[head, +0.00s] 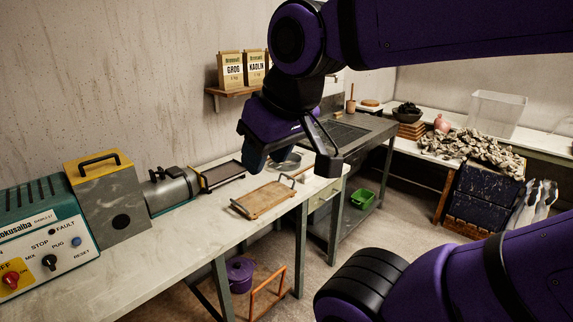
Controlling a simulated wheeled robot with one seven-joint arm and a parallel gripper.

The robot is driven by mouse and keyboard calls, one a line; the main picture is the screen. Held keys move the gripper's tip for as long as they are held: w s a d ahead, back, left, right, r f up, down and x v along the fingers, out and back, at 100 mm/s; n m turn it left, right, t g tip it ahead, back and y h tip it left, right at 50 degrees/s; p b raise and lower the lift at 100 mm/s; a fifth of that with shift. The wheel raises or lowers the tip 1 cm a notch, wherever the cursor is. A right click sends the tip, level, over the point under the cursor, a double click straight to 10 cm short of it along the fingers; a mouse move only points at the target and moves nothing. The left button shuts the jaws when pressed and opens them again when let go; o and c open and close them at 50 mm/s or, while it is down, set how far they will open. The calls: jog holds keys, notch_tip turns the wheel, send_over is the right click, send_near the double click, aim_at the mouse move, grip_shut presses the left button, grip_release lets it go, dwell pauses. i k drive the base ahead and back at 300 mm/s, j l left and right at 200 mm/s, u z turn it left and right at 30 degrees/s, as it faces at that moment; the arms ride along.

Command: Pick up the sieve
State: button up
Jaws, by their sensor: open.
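A shallow round grey metal item (291,158), which looks like the sieve, sits on the pale workbench (190,232) near its far end. It is partly hidden behind my gripper, so its full shape and mesh cannot be made out. My gripper (292,160) is open, its two fingers spread and pointing down. In the head view the item shows between the fingers. The gripper appears to be above the bench with nothing held; its exact height over the item is unclear.
A wooden board with wire handles (263,200) lies at the bench's front edge. A pug mill (110,200) fills the left. A shelf with bags (232,92) hangs behind. A dark sink unit (350,135) adjoins the far end. Clear bench lies left of the board.

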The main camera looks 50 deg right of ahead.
aim_at(292, 162)
jog(key=i+l+z, duration=0.15)
jog(key=i+l, duration=0.2)
jog(key=l, duration=0.3)
jog(key=i+l+z, duration=0.15)
jog(key=i+l, duration=0.2)
jog(key=l, duration=0.3)
jog(key=i+l+z, duration=0.15)
jog(key=i+l, duration=0.25)
jog(key=l, duration=0.2)
jog(key=i+l+z, duration=0.15)
jog(key=i+l, duration=0.3)
jog(key=l, duration=0.1)
